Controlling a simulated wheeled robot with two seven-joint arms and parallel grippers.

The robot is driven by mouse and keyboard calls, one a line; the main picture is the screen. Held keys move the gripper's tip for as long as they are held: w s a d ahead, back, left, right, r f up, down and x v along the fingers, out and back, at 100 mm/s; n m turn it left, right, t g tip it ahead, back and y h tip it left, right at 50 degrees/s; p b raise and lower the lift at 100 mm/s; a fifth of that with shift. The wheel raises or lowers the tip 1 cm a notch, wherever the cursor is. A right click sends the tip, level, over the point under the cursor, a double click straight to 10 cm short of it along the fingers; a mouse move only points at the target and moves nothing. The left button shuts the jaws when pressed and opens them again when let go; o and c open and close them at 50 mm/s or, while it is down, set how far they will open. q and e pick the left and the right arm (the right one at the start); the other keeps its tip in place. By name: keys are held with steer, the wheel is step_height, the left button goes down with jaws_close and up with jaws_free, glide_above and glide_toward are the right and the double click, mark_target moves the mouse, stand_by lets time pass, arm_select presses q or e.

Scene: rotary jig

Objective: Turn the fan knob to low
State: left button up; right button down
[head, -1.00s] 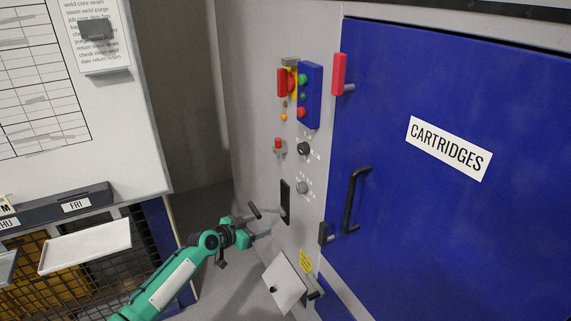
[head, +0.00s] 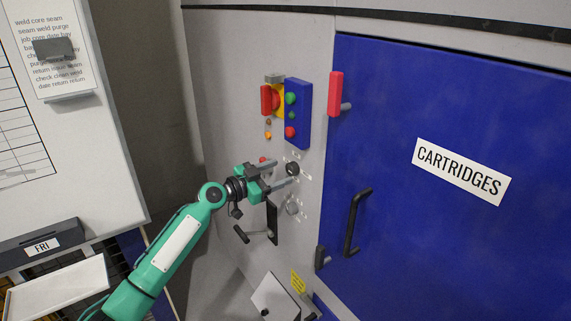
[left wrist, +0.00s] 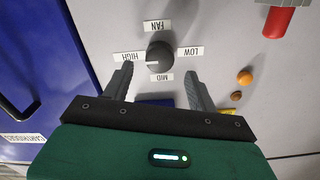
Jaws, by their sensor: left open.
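The fan knob (head: 292,169) is a dark round knob on the grey panel. In the left wrist view the knob (left wrist: 159,55) shows between the words FAN, LOW, MID and HIGH, which look upside down. My right gripper is in neither view.
A grey knob (head: 292,206) sits just below. A black lever (head: 271,222) with a handle juts out below my gripper. A red switch (head: 268,100) and a blue button box (head: 297,113) are above. The blue cartridges door (head: 430,240) is to the right.

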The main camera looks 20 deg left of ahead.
mark_target(289, 169)
arm_select(q)
steer(key=shift+x, duration=1.25)
steer(key=shift+w+d+p, duration=0.3)
steer(key=shift+w+p, duration=0.05)
steer(key=c, duration=1)
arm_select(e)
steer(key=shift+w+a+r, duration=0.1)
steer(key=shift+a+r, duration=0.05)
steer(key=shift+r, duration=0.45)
